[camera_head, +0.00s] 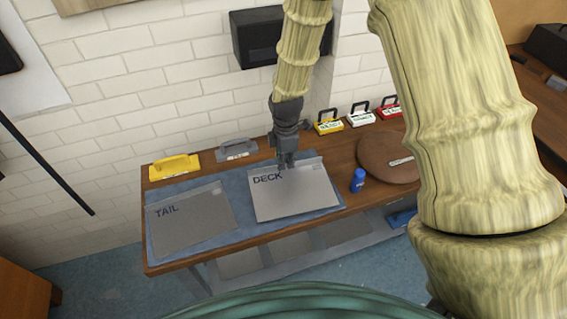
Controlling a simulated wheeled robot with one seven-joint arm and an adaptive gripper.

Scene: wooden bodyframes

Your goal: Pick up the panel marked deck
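The panel marked DECK (294,196) is a light grey sheet lying on a blue mat (240,192) on the wooden workbench (161,261). A similar grey panel marked TAIL (193,222) lies to its left on the same mat. My gripper (287,163) points down at the far edge of the deck panel, just right of its lettering. It looks very close to the panel, but I cannot tell whether it touches. The fingers are small and dark here, and their opening cannot be made out.
A yellow holder (175,166) and a grey holder (237,150) stand along the bench's back edge. A blue bottle (358,180) stands right of the deck panel, beside a round brown disc (385,160). Labelled boxes (360,117) stand behind. A dark box (262,37) is on the brick wall.

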